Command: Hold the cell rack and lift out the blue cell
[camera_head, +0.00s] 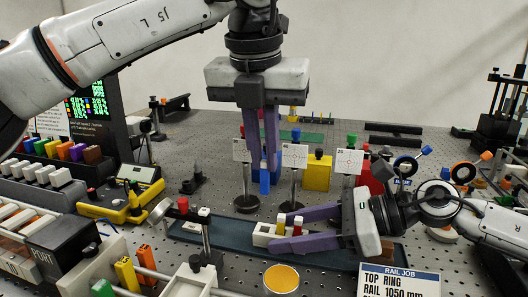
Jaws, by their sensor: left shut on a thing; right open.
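My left gripper (262,170) points down from above, its purple fingers close together. It is shut on the blue cell (264,183), which shows at the fingertips, above and behind the rack. The white cell rack (263,236) sits on a dark tray on the bench. Other cells stand in it, including one with a red top (298,221). My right gripper (293,228) comes in low from the right. Its purple fingers are open, one on the far side and one on the near side of the rack. Finger contact with the rack cannot be told.
White target plates on posts (294,157) stand just behind the tray (340,250), with a yellow block (317,173) behind them. A yellow device (115,204) is at left. A RAIL JOB sign (398,283) and an orange-topped round dish (281,279) are in front.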

